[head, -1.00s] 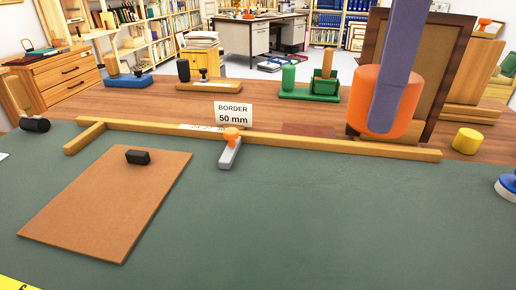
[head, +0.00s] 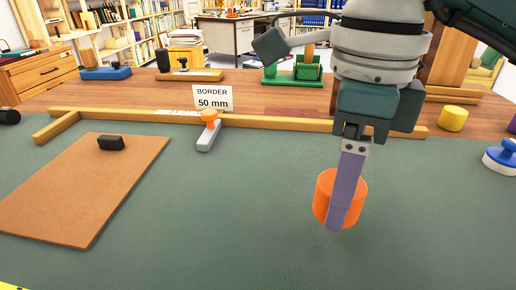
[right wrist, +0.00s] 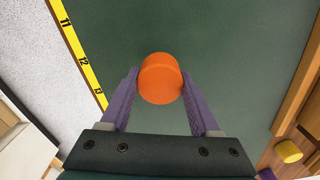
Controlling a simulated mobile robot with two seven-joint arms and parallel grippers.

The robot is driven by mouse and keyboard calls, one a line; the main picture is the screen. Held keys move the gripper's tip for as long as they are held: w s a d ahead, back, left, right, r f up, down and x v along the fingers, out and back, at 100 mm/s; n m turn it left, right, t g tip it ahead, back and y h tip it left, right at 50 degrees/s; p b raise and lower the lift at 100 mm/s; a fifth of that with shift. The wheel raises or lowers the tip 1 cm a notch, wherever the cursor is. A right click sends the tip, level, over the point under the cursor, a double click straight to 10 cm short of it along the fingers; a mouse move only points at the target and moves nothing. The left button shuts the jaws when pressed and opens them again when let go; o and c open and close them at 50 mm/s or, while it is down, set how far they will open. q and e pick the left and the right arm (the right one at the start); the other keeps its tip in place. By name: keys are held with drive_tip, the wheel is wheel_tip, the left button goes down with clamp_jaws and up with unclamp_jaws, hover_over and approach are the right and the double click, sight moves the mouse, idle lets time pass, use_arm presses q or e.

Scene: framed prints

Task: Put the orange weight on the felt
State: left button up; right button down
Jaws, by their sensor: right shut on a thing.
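The orange weight (head: 323,196) is a short orange cylinder, upright, held between the purple fingers of my right gripper (head: 342,205). In the right wrist view the weight (right wrist: 160,78) sits between the two fingertips (right wrist: 158,88), which close on its sides. The green surface (head: 250,200), seemingly the felt, spreads under the weight. I cannot tell whether the weight touches it or hangs just above. The near finger covers part of the weight in the head view. My left gripper is not in view.
A brown board (head: 85,190) with a black block (head: 111,143) lies left. A wooden fence (head: 270,124) runs behind, with a grey and orange clamp (head: 208,135) and a sign (head: 212,100). A yellow cylinder (head: 452,118) and a blue-white knob (head: 502,158) are right. The green middle is clear.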

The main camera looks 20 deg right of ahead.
wheel_tip(320, 180, down, 4)
drive_tip(key=shift+b, duration=0.3)
drive_tip(key=c, duration=0.6)
unclamp_jaws()
drive_tip(key=shift+f, duration=0.2)
drive_tip(key=o, duration=0.5)
drive_tip(key=shift+r, duration=0.1)
